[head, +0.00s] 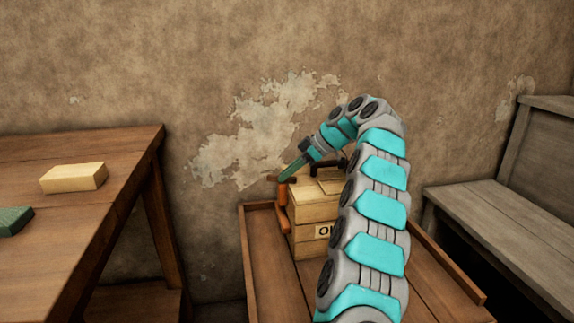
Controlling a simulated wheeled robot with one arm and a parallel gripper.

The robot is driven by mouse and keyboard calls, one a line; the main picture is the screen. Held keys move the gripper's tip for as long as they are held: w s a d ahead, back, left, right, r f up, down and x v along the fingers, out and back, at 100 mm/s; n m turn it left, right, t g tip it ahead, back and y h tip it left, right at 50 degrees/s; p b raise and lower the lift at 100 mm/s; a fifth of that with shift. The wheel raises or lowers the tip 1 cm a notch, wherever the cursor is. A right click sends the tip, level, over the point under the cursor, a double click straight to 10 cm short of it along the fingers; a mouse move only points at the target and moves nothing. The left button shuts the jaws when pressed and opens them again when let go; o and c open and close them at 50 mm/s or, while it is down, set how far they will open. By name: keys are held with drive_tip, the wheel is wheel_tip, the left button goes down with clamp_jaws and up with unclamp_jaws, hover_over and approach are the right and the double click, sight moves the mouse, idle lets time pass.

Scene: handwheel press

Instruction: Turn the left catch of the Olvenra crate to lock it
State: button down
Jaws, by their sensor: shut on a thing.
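The pale wooden Olvenra crate (304,236) stands on a wooden tray-like surface, partly hidden behind my arm. Its label (323,232) shows only the first letters, "OL". The orange-brown left catch (282,194) is on the crate's left side, near the top edge. My gripper (281,178) points down and left at the catch's upper end and is shut on it. The fingertips are small here, and the exact contact is hard to see. A dark piece (327,163) shows at the crate's top behind the arm. The crate's right side is hidden.
A wooden table (100,165) stands at the left, with a pale yellow block (74,178) and a dark green block (14,221) on it. The crate's support has a raised rim (247,265). A grey wooden bench (490,210) stands at the right. A plaster wall is close behind.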

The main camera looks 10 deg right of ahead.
drive_tip(key=shift+w+d+n+g+p, duration=0.15)
drive_tip(key=shift+n+g+p, duration=0.55)
drive_tip(key=shift+p, duration=0.55)
drive_tip(key=c, duration=0.8)
unclamp_jaws()
drive_tip(key=shift+o, duration=0.2)
drive_tip(key=shift+r, duration=0.1)
